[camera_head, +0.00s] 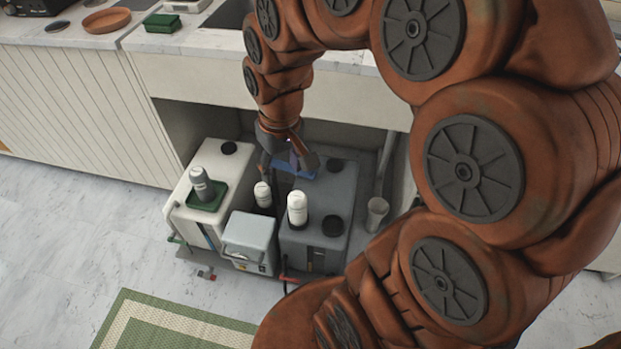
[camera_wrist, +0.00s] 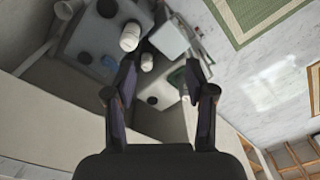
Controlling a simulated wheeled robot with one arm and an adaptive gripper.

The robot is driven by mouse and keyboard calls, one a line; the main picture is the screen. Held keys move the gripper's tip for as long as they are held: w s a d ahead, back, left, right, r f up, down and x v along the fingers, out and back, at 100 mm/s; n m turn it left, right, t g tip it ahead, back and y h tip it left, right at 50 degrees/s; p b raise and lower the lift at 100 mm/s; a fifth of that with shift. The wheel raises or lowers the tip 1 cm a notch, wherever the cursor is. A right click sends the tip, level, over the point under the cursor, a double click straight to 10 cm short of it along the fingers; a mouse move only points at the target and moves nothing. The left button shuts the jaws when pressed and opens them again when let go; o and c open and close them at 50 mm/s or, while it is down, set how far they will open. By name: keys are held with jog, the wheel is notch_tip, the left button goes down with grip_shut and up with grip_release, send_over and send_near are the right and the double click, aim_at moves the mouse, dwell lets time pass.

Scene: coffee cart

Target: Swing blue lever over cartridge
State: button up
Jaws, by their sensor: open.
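A blue lever (camera_head: 296,170) shows at the rear of the dark grey tank, partly hidden by my gripper (camera_head: 287,162). In the wrist view a small blue patch (camera_wrist: 110,62), apparently the lever, lies left of my gripper (camera_wrist: 161,75). My gripper is open above the rear of the tanks, with nothing visible between its fingers. A white cartridge (camera_head: 297,208) with a dark base stands upright on the dark grey tank. A smaller white one (camera_head: 263,194) stands left of it. A grey-topped one (camera_head: 201,184) stands by a green square. I cannot tell which is the task's cartridge.
A white tank (camera_head: 180,215) is at left and a light grey box (camera_head: 249,240) at front centre. A grey cup (camera_head: 377,213) stands at right. The counter edge (camera_head: 370,112) overhangs behind. Open floor (camera_head: 60,235) and a green mat (camera_head: 150,325) lie in front.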

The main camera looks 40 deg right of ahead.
jog(key=shift+w+d+f+m+t+h+b, duration=0.25)
jog(key=shift+w+d+f+m+t+b, duration=0.3)
jog(key=shift+w+d+f+b, duration=4.95)
jog(key=shift+w+d+f+m+t+h+b, duration=0.45)
jog(key=shift+w+d+f+b, duration=2.4)
jog(key=shift+f, duration=5.25)
jog(key=shift+w+d+f+m+t+b, duration=0.3)
jog(key=shift+w+d+f+t+b, duration=0.5)
jog(key=shift+w+d+f+b, duration=4.7)
jog(key=s+a+f+p, duration=0.2)
jog(key=s, duration=0.1)
jog(key=shift+s+a+f, duration=0.25)
jog(key=shift+a+f, duration=0.05)
jog(key=shift+a, duration=0.1)
grip_shut()
